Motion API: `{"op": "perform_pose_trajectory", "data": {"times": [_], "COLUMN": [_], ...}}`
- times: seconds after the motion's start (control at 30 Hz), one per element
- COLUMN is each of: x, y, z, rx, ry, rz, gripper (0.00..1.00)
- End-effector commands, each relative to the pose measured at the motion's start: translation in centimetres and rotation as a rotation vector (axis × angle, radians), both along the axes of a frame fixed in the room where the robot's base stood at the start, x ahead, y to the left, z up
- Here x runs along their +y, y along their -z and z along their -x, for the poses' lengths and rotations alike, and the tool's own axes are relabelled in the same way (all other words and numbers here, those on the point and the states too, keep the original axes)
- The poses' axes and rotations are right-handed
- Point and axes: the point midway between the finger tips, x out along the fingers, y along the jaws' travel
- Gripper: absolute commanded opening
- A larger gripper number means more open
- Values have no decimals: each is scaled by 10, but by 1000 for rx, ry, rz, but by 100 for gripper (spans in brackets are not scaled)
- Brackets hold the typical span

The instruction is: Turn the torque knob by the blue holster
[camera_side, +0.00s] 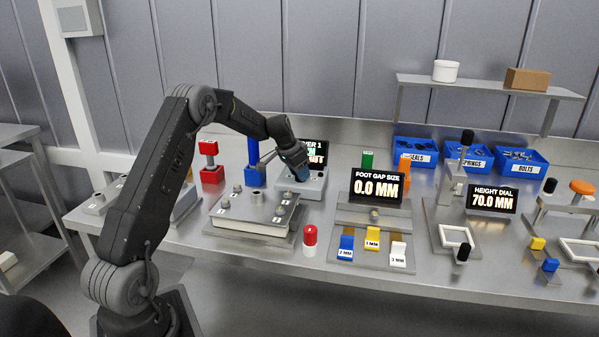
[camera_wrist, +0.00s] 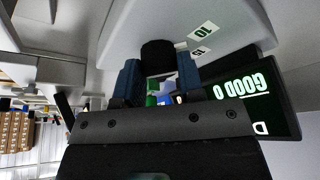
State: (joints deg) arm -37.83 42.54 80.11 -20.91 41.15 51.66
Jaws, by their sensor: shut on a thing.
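The torque knob (camera_wrist: 158,55) is a dark round knob on a pale grey box, seen in the wrist view. My gripper (camera_wrist: 158,78) has its blue fingers on either side of the knob and is shut on it. In the side view my gripper (camera_side: 297,172) reaches down onto the grey box (camera_side: 314,188), and the knob is hidden behind the fingers. The blue holster (camera_side: 252,150) stands upright just left of my gripper. Number labels (camera_wrist: 203,33) lie beside the knob in the wrist view.
A dark display (camera_side: 318,152) stands behind the box, partly hidden by my wrist; it also shows upside down in the wrist view (camera_wrist: 262,100). A red holster (camera_side: 210,172) is left, a fixture plate (camera_side: 246,214) in front, and a gap-size display (camera_side: 379,187) right.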

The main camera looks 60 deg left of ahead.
Motion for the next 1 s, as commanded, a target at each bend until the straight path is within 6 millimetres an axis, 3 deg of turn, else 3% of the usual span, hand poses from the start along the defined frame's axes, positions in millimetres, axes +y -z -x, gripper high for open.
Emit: {"op": "perform_pose_trajectory", "data": {"times": [0.4, 0.93, 0.97, 1.0], "x": [-1, 0, 0, 0], "y": [0, 0, 0, 0], "z": [-1, -1, -1, 0], "rx": [-1, -2, -2, -1], "ry": [-189, -215, -215, -215], "rz": [-1, 0, 0, 0], "gripper": [12, 12, 37, 41]}}
